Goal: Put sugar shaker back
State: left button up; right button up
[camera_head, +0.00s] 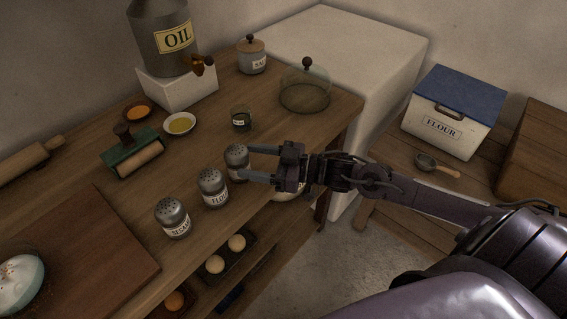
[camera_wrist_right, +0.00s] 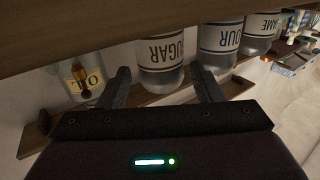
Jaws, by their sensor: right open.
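Three glass shakers with grey perforated metal lids stand upright in a row on the wooden counter (camera_head: 75,200). The nearest is labelled SESAME (camera_head: 173,217), the middle one FLOUR (camera_head: 212,188). The third shaker (camera_head: 236,160), at the far end, has its label hidden from the head view. My right gripper (camera_head: 251,163) is open, its fingertips close beside this third shaker; contact is unclear. In the right wrist view, a glass container labelled SUGAR (camera_wrist_right: 161,55) shows between the open fingers (camera_wrist_right: 163,88). My left gripper is not in view.
Behind the shakers are a small dark jar (camera_head: 241,119), a yellow-filled dish (camera_head: 180,124) and a green-based roller (camera_head: 133,152). An OIL tin (camera_head: 163,40), salt jar (camera_head: 252,58) and glass dome (camera_head: 305,88) stand farther back. A FLOUR box (camera_head: 448,128) is at right.

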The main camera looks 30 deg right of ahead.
jog(key=p+v, duration=0.1)
jog(key=v, duration=0.7)
dwell(0.5)
